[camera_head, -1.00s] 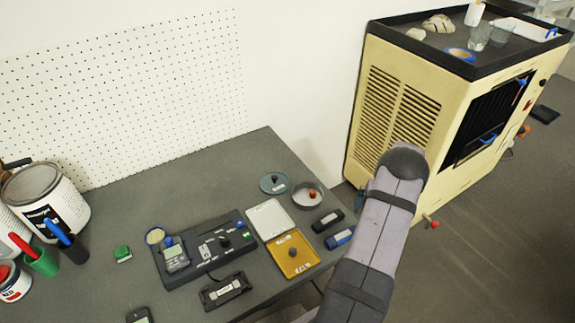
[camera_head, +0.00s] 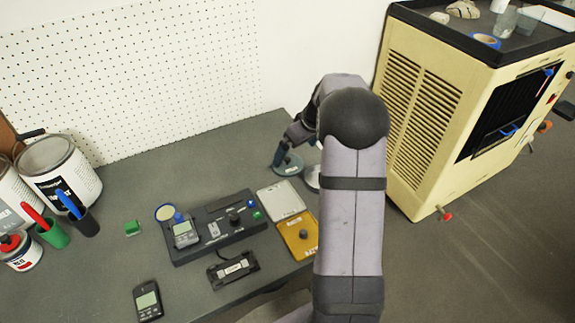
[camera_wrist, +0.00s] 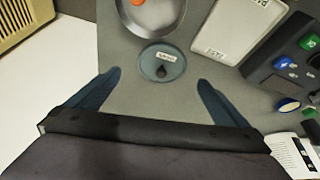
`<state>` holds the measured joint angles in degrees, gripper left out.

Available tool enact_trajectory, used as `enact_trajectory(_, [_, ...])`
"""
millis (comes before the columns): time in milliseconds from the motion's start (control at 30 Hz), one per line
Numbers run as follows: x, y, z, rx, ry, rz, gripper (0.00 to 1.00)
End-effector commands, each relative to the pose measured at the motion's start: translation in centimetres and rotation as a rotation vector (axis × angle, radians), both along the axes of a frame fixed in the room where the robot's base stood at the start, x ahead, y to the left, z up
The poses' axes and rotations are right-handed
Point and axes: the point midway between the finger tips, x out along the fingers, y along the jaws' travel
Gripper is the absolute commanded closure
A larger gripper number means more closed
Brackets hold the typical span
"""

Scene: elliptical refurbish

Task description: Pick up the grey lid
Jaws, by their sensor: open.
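The grey lid (camera_head: 291,168) is a small round blue-grey disc with a dark knob and a white label. It lies flat near the table's back right edge, and my gripper partly covers it in the head view. In the wrist view the lid (camera_wrist: 149,72) lies just ahead of and between the two fingertips. My gripper (camera_wrist: 160,78) is open and empty, its blue-grey fingers spread on either side of the lid's near part. The head view shows my gripper (camera_head: 281,153) low at the lid; its exact height is unclear.
A round grey dish (camera_wrist: 178,14) with an orange knob inside sits just beyond the lid. A pale rectangular case (camera_wrist: 222,30) and a black control panel (camera_wrist: 275,75) lie to the right. The yellow-lidded case (camera_head: 297,240) and beige cabinet (camera_head: 420,115) stand farther off.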

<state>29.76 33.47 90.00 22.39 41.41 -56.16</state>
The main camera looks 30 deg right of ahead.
Motion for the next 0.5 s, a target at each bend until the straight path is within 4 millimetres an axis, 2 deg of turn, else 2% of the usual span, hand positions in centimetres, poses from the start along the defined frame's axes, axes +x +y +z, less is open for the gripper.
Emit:
enact_trajectory(100, [0.4, 0.1, -1.0, 0.002, 0.002, 0.0, 0.0])
enact_trajectory(367, [0.7, 0.2, -1.7, 0.001, 0.001, -0.002, 0.0])
enact_trajectory(500, [1.2, 0.5, -2.9, 0.002, 0.003, -0.001, 0.0])
